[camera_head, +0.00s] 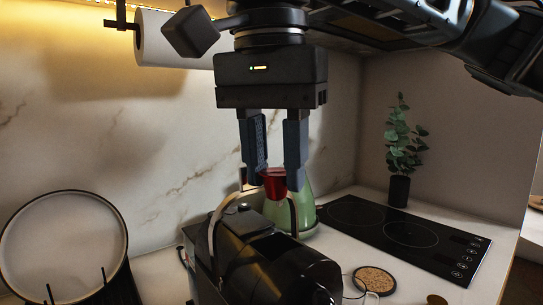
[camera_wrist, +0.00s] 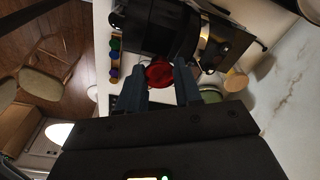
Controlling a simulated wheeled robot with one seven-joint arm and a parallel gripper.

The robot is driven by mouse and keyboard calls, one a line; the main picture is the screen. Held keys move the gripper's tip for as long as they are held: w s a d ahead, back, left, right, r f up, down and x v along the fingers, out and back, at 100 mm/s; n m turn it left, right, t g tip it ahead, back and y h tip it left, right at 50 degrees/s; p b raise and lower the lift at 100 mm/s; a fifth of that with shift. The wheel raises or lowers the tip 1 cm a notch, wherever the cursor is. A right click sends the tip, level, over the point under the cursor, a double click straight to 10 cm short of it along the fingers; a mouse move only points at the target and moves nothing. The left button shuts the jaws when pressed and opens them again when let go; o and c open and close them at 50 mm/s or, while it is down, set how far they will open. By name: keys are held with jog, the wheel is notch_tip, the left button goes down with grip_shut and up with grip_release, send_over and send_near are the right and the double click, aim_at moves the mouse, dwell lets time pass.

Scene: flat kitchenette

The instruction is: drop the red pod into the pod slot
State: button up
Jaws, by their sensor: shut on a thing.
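The red pod (camera_head: 274,183) is held between the two blue-grey fingertips of my gripper (camera_head: 274,178), which point down. It also shows in the wrist view (camera_wrist: 158,72), between the fingers (camera_wrist: 160,88). The black coffee machine (camera_head: 262,262) stands on the counter below, in the lower middle of the head view. In the wrist view the machine (camera_wrist: 160,30) lies just beyond the pod. The pod is above the machine and appears apart from it. I cannot make out the pod slot itself clearly.
A green kettle (camera_head: 303,212) stands close behind the machine. A black cooktop (camera_head: 385,228) and a potted plant (camera_head: 399,188) are at right. A dish rack (camera_head: 62,243) is at lower left. Several colored pods (camera_wrist: 114,60) stand in a row in the wrist view.

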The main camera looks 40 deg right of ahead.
aim_at(275, 199)
jog(key=shift+d+f+b, duration=0.1)
jog(key=shift+f+b, duration=1.6)
jog(key=shift+f, duration=0.9)
jog(key=o, duration=1.1)
jog(key=shift+r, duration=0.1)
jog(key=shift+r+p, duration=2.25)
jog(key=shift+r, duration=1.3)
jog(key=shift+f, duration=0.1)
